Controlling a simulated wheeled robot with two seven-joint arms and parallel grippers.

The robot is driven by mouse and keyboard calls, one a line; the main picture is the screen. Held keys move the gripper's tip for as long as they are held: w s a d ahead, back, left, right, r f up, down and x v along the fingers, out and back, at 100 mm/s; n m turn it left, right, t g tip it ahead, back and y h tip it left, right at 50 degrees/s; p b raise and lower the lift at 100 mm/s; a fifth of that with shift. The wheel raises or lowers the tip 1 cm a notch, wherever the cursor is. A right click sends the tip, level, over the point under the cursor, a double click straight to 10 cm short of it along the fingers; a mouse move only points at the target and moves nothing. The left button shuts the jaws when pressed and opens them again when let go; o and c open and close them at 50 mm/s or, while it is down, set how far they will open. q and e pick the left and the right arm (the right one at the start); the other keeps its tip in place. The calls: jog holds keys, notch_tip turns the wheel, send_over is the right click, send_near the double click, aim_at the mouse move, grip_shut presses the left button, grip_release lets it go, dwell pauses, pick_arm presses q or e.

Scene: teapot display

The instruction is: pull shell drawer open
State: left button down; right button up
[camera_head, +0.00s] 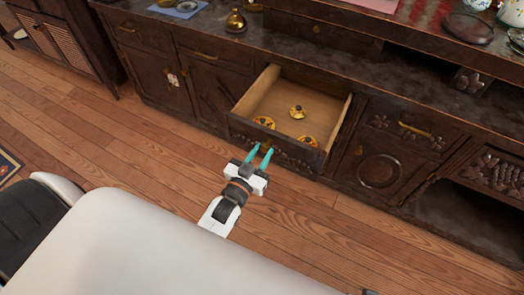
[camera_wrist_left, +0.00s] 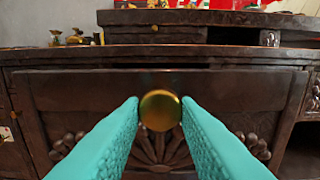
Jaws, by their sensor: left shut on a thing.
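The shell drawer (camera_head: 285,88) of the dark wooden sideboard is pulled out, its pale inside showing. Several small yellow patterned pieces lie in it, one with a knob-like top (camera_head: 297,112). In the left wrist view its dark front (camera_wrist_left: 80,90) fills the middle, with a carved shell fan (camera_wrist_left: 160,152) below a round brass knob (camera_wrist_left: 160,110). My left gripper (camera_head: 263,148) is at the drawer front, its teal fingers on either side of the knob and shut on it. The knob is hard to make out in the head view. My right gripper is not in view.
A brass pot (camera_head: 236,21) and other wares are on the sideboard top. Wooden floor (camera_head: 120,150) is clear before the sideboard.

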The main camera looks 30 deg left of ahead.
pick_arm(q)
jog(key=c, duration=1.1)
grip_release()
jog(key=shift+s, duration=0.25)
jog(key=s+p, duration=0.1)
jog(key=s, duration=1)
jog(key=shift+s+a, duration=0.2)
jog(key=shift+s, duration=0.1)
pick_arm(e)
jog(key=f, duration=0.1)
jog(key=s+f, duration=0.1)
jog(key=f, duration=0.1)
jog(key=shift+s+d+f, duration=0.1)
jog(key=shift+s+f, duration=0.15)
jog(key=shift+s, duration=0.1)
